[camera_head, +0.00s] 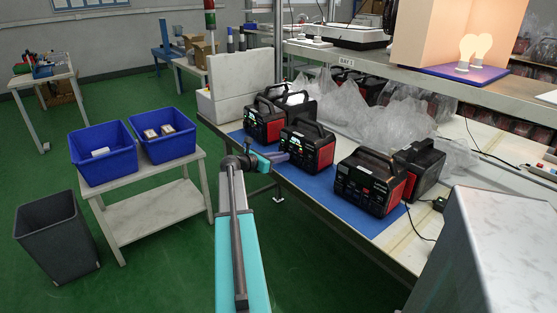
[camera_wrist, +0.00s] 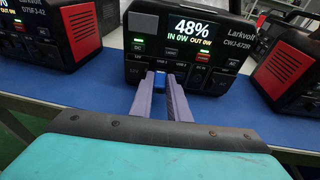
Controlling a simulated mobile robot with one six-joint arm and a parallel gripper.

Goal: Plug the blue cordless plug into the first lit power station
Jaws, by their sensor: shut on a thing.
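My gripper (camera_wrist: 161,92) is shut on the blue plug (camera_wrist: 160,79), of which only a small part shows between the purple fingertips. The plug is right at the lower front of the middle black power station (camera_wrist: 190,18), whose lit screen reads 48%. I cannot tell whether the plug is in a socket or just in front of one. In the head view my gripper (camera_head: 281,157) is close to the front of this station (camera_head: 308,152). Left of it stands another station (camera_head: 264,125) with a lit display, and right of it one (camera_head: 368,184) with a dark-looking front.
The stations stand on a blue mat (camera_head: 325,188) on a bench. Clear plastic bags (camera_head: 385,125) and more stations lie behind. A shelf (camera_head: 400,70) hangs above. Blue bins (camera_head: 103,160) stand on a side table at the left, with a dark waste bin (camera_head: 57,235) beside it.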

